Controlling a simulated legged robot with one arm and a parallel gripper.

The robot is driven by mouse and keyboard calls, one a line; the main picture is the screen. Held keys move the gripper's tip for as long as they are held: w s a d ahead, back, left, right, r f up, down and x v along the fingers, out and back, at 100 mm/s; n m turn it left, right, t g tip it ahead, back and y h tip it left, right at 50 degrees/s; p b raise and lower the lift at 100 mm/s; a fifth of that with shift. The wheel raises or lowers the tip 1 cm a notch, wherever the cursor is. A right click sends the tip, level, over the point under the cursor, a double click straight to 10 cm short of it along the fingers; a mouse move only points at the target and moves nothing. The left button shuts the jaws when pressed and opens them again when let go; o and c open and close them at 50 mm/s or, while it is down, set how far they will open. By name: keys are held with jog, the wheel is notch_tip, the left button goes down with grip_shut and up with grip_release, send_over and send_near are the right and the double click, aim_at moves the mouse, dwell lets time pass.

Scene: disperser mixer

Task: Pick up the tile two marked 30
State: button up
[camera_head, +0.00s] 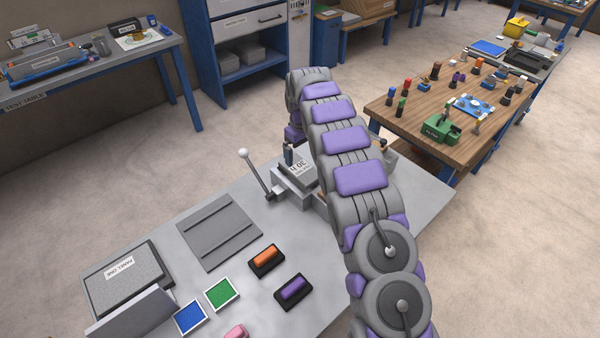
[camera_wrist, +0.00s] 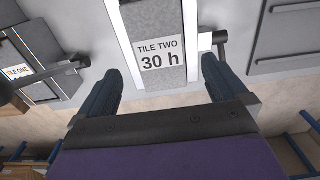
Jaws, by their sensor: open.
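Tile two (camera_wrist: 161,20) is a grey block with a white label reading "TILE TWO 30 h". In the wrist view it lies between the two fingers of my gripper (camera_wrist: 160,68), with a gap on each side. My gripper is open and nothing is held. In the head view the tile's label (camera_head: 299,166) shows on a grey fixture (camera_head: 292,186) on the near bench, and my arm hides part of the area. One dark finger of my gripper (camera_head: 289,154) shows beside the tile.
A second block labelled "TILE ONE" (camera_wrist: 17,72) lies at left in the wrist view. A lever with a white knob (camera_head: 243,153) stands left of the fixture. An orange block (camera_head: 266,257), a purple block (camera_head: 293,289) and a flat grey plate (camera_head: 218,232) lie nearer.

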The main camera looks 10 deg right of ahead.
aim_at(300, 168)
jog(key=shift+w+a+f+b, duration=0.15)
jog(key=shift+f+b, duration=0.2)
jog(key=shift+f, duration=0.9)
jog(key=shift+w+d+f+b, duration=0.15)
jog(key=shift+f+b, duration=0.15)
jog(key=shift+f, duration=1)
jog(key=shift+w+a+f+b, duration=0.15)
jog(key=shift+f+b, duration=0.2)
jog(key=shift+f, duration=0.9)
jog(key=shift+c, duration=0.4)
jog(key=c, duration=1.2)
